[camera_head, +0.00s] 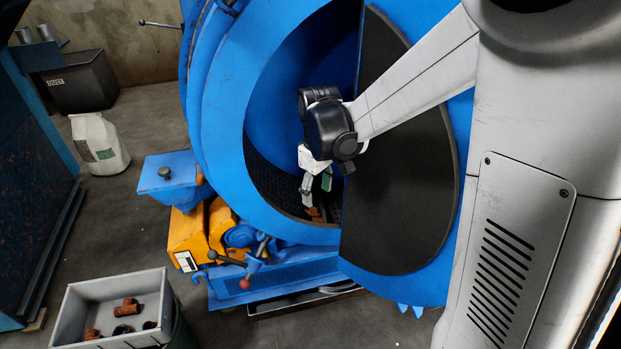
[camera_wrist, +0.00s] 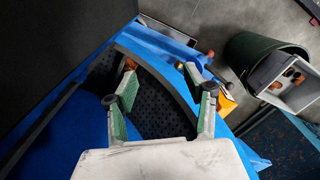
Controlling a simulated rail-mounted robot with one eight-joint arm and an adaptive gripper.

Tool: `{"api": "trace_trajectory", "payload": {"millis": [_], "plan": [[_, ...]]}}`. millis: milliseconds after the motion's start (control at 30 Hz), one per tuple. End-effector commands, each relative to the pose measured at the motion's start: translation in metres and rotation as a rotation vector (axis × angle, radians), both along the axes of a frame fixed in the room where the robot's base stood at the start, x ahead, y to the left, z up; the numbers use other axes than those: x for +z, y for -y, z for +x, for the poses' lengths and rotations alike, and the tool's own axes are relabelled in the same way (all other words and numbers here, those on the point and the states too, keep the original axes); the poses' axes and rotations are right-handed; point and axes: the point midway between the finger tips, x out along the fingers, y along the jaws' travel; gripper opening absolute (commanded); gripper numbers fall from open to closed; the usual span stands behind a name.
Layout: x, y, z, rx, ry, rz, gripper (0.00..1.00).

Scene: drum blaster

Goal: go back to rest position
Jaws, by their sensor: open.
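My gripper (camera_head: 317,190) is at the opening of the big blue drum blaster (camera_head: 222,95), reaching in past its half-open dark door (camera_head: 400,190). In the wrist view my gripper (camera_wrist: 162,86) has its two green-padded fingers spread apart with nothing between them. Below the fingers is the dark perforated drum floor (camera_wrist: 160,100). A small orange-brown piece (camera_head: 315,213) shows just below the fingertips in the head view, partly hidden. I cannot tell whether it touches the fingers.
A grey bin (camera_head: 66,305) with several rusty and dark pipe pieces stands at lower left. It also shows in the wrist view (camera_wrist: 297,103), by a dark green barrel (camera_wrist: 240,62). An orange motor unit (camera_head: 190,232) and red-knobbed lever (camera_head: 244,284) are beside the drum.

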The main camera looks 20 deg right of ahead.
Motion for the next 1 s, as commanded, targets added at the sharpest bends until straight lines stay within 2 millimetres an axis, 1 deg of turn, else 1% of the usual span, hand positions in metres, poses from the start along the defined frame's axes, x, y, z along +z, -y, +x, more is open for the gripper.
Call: {"api": "trace_trajectory", "payload": {"millis": [167,267,367,500,700,1000], "plan": [[0.002,0.000,0.000,-0.002,0.002,0.000,0.48],[0.012,0.000,-0.005,-0.014,0.015,0.000,0.48],[0.033,0.001,-0.013,-0.041,0.046,0.001,0.48],[0.071,0.002,-0.031,-0.095,0.108,0.007,0.48],[0.119,0.004,-0.059,-0.178,0.200,0.020,0.48],[0.177,0.006,-0.106,-0.299,0.335,0.053,0.48]]}}
